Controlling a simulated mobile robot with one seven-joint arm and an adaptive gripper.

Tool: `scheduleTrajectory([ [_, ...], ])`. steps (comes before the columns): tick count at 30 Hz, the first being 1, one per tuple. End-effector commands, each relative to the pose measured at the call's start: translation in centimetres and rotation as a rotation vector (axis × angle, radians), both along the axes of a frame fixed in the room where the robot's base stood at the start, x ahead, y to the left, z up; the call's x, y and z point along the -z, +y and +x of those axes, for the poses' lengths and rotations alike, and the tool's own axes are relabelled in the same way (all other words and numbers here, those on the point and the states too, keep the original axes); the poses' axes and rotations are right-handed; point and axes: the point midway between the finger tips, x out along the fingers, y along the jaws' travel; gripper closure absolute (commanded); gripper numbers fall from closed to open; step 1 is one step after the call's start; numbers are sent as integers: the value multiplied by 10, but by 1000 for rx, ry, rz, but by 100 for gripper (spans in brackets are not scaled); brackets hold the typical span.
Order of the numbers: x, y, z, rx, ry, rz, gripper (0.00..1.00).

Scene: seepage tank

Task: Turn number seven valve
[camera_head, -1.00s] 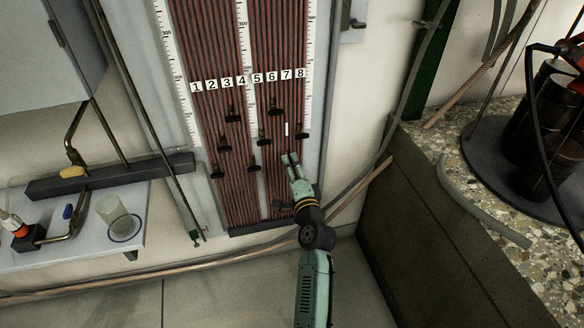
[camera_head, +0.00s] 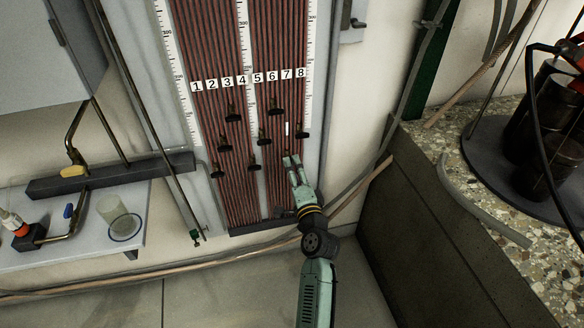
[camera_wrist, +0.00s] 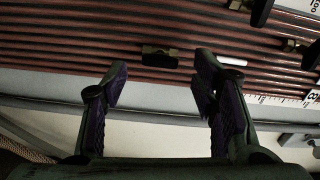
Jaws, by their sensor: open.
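The red-striped tube panel (camera_head: 236,190) carries labels 1 to 8, with small dark valves below them. The number 7 label (camera_head: 286,73) has a short white strip (camera_head: 286,128) under it. In the wrist view a dark valve with a brass part (camera_wrist: 160,56) lines up with that strip (camera_wrist: 233,61), so it looks like valve seven. My gripper (camera_head: 291,156) covers that spot in the head view. In the wrist view my gripper (camera_wrist: 161,68) is open, with its fingertips either side of the valve and a little short of it; contact cannot be told.
The number eight valve (camera_head: 301,131) is close at the upper right of my gripper. A stone-topped ledge (camera_head: 455,150) stands to the right. A shelf with a glass beaker (camera_head: 121,222) is at the left. The floor below the panel is clear.

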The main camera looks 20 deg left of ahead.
Motion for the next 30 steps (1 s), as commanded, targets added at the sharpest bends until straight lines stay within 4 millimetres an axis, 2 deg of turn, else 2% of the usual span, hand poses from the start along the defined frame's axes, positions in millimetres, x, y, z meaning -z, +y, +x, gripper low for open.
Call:
scheduleTrajectory([
  [3, 1, -13, -19, 1, 2, -2, 47],
  [10, 0, -27, -41, 0, 1, 1, 47],
  [26, 0, -29, -44, -1, 0, 0, 47],
  [28, -5, -26, -43, -4, -12, -4, 47],
  [30, -20, -17, -42, -12, -50, -14, 47],
])
